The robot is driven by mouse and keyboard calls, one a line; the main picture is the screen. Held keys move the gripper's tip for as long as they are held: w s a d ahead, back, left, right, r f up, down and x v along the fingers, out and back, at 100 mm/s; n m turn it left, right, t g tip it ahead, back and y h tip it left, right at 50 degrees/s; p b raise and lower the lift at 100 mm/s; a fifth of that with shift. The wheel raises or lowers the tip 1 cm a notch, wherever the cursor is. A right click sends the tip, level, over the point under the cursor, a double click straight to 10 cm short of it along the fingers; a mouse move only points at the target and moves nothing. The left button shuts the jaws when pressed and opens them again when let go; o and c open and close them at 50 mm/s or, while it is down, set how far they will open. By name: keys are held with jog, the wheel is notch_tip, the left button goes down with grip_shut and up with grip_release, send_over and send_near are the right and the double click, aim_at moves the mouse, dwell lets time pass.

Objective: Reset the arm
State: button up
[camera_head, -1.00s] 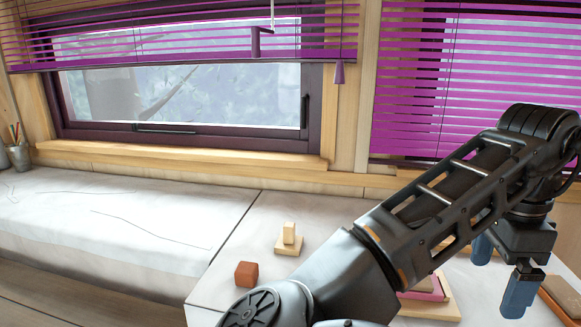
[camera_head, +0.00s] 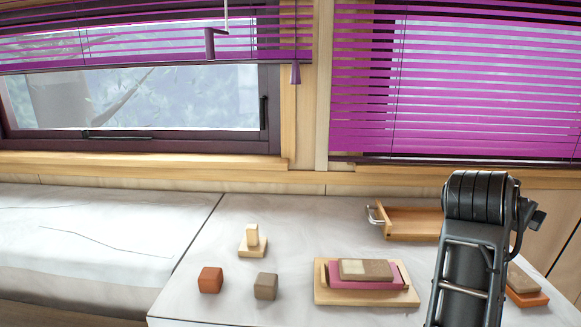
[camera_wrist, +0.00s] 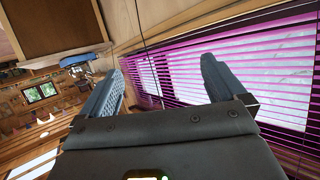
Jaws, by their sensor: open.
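My arm rises at the right of the head view, folded up, with a black link in front of the table's right part. My gripper (camera_wrist: 163,85) shows in the wrist view, its two blue-grey fingers spread wide apart with nothing between them. It points towards the purple blinds (camera_wrist: 225,65) and the wooden wall, clear of the table. In the head view the gripper itself cannot be made out.
On the white table (camera_head: 210,245) stand a reddish cube (camera_head: 210,280), a grey-brown cube (camera_head: 266,286), a small wooden block on a base (camera_head: 253,246), a stacked wooden board (camera_head: 325,294) and a wooden tray (camera_head: 410,222). An orange-brown block (camera_head: 527,298) lies right of my arm.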

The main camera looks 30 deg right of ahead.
jog(key=s+a+f+n+t+y, duration=0.1)
jog(key=a+f+n+t+y, duration=0.3)
jog(key=a+f+n+t, duration=0.4)
jog(key=s+a+f+n+t+y, duration=0.1)
jog(key=a+f+n+t+y, duration=0.2)
jog(key=a+f+n+t, duration=0.5)
jog(key=s+a+n+g+y, duration=0.1)
jog(key=s+a+g+y, duration=0.2)
jog(key=s+a, duration=1.6)
jog(key=s+y, duration=0.1)
jog(key=y, duration=0.2)
jog(key=shift+s+a+f+y, duration=0.15)
jog(key=shift+s+f+y, duration=0.1)
jog(key=shift+s+y, duration=0.1)
